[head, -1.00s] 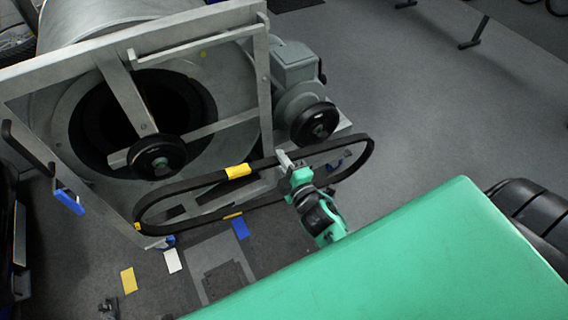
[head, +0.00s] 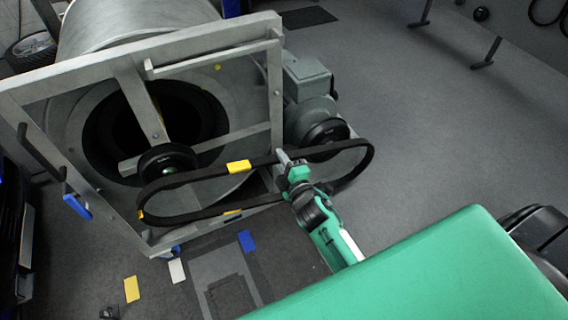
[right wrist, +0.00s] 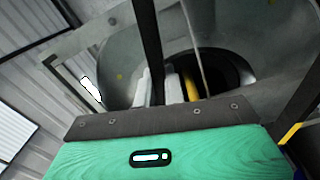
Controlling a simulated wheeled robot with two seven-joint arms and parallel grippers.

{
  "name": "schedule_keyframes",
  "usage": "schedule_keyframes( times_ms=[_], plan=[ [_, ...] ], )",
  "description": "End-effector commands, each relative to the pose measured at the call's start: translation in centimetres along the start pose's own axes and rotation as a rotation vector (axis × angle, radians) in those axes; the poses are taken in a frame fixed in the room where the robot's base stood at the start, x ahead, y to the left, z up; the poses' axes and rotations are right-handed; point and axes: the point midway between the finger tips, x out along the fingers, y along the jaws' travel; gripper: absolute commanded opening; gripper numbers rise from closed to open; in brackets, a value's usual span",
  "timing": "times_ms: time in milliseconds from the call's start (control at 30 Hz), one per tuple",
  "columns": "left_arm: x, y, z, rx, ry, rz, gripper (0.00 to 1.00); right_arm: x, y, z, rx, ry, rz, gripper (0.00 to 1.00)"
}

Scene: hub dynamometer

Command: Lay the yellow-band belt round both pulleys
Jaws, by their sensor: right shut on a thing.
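The belt (head: 203,177) is a long black loop with a yellow band (head: 239,167) on its upper run. My right gripper (head: 284,160) is shut on that upper run, right of the band. The left pulley (head: 167,163) is a black wheel at the drum's front; the right pulley (head: 326,132) is a black wheel on the grey motor. The loop hangs in front of both and overlaps their lower edges in the picture; I cannot tell whether it touches either. In the right wrist view, a dark strip, likely the belt (right wrist: 148,40), runs up from between the fingers. My left gripper is not in view.
A grey metal frame (head: 276,90) stands in front of the large drum (head: 140,38). A green surface (head: 430,275) fills the lower right of the head view. Yellow, white and blue cards lie on the floor. The floor (head: 430,110) to the right is open.

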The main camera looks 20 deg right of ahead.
Motion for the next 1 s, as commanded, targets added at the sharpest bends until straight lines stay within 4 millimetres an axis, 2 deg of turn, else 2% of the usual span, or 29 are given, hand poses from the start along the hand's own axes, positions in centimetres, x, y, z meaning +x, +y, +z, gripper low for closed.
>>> schedule_keyframes(
  times_ms=[1000],
  plan=[
    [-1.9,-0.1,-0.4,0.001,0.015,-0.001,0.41,6.2,0.0,0.0,0.0,0.001,0.002,0.0]
  ],
)
